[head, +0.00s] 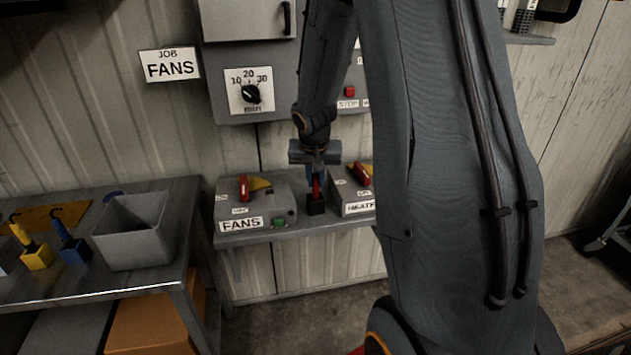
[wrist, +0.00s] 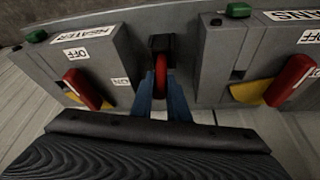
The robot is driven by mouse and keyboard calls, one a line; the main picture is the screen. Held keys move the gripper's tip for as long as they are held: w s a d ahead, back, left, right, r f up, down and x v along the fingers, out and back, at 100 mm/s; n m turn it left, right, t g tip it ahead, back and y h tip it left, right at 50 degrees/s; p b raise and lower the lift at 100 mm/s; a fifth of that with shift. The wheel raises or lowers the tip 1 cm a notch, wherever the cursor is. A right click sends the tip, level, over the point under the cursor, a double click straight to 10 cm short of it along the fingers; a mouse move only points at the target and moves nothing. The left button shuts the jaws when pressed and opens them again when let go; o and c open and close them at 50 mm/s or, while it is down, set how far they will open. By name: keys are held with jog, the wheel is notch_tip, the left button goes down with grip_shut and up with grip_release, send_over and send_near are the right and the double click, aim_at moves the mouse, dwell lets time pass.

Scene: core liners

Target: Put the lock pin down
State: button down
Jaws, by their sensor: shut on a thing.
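The lock pin, a red piece with a black block at its end, is in my gripper (head: 316,180) between the two switch boxes. In the head view its black block (head: 316,208) hangs lowest, close above or on the shelf; I cannot tell if it touches. In the wrist view the red part (wrist: 161,76) sits between the tips of my gripper's blue fingers (wrist: 161,92), and the black block (wrist: 162,43) lies beyond them. The fingers are shut on the pin.
The FANS box (head: 255,205) and the HEATER box (head: 352,190), each with a red lever, flank the pin closely on the shelf (head: 275,236). A side table holds a grey bin (head: 135,232) and yellow (head: 36,255) and blue (head: 73,248) hooked pieces.

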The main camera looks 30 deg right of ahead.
jog(key=shift+f, duration=0.2)
jog(key=shift+f, duration=0.15)
jog(key=c, duration=1.7)
grip_release()
jog(key=shift+r, duration=0.25)
jog(key=v, duration=1.1)
jog(key=s+a+f+n+g, duration=0.1)
jog(key=s+a+f+n, duration=0.1)
jog(key=s+a, duration=0.3)
jog(key=s+a+f+n+g+y, duration=0.1)
jog(key=s+a+f+n, duration=0.1)
jog(key=s+a, duration=0.3)
jog(key=s+a+f+n+g+y, duration=0.1)
jog(key=s+a+f+n, duration=0.1)
jog(key=s+a, duration=0.3)
jog(key=shift+s+f, duration=0.2)
jog(key=shift+s, duration=0.8)
jog(key=shift+s+f, duration=0.2)
jog(key=shift+s, duration=0.85)
